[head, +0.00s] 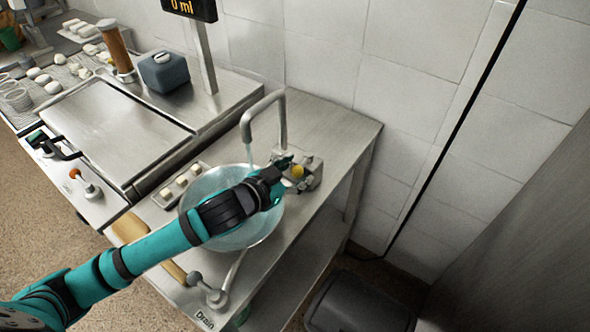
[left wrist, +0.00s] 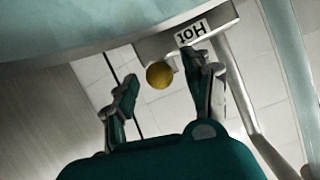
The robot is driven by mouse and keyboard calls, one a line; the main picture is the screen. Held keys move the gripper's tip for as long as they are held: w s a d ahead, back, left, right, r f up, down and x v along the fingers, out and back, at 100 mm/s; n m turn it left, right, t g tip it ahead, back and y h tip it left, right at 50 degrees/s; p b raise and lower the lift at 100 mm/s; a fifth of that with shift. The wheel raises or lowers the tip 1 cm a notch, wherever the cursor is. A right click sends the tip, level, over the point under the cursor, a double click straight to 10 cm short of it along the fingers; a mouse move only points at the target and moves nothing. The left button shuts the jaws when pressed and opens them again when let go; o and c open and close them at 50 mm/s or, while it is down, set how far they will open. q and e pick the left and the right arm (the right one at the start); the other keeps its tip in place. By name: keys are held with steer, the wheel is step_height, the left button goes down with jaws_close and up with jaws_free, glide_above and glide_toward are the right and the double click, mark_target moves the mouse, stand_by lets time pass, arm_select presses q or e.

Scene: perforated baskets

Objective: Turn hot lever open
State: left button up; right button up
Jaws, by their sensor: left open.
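The hot lever's yellow knob (head: 298,171) sits on the metal tap block (head: 312,178) beside the basin. In the left wrist view the yellow knob (left wrist: 159,75) shows just beyond my fingertips, near a white "Hot" label (left wrist: 192,33). My left gripper (head: 284,172) is over the basin's right rim, at the tap block. In the left wrist view my left gripper (left wrist: 163,88) is open, its two fingers on either side of the knob's line. Whether a finger touches the knob I cannot tell. My right gripper is not in view.
The curved spout (head: 283,120) rises behind the basin (head: 262,228), and a thin stream seems to fall from it. A drain lever (head: 213,294) stands at the front. A tiled wall (head: 410,90) is behind. A dark bin (head: 360,302) stands below right.

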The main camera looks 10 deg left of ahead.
arm_select(q)
steer(key=shift+w+d, duration=0.1)
steer(key=shift+w, duration=0.1)
steer(key=shift+f, duration=0.1)
jaws_close()
steer(key=shift+a+m+h+p, duration=0.3)
steer(key=shift+p, duration=0.35)
steer(key=shift+w+m+g+h, duration=0.1)
steer(key=shift+m+g+h, duration=0.2)
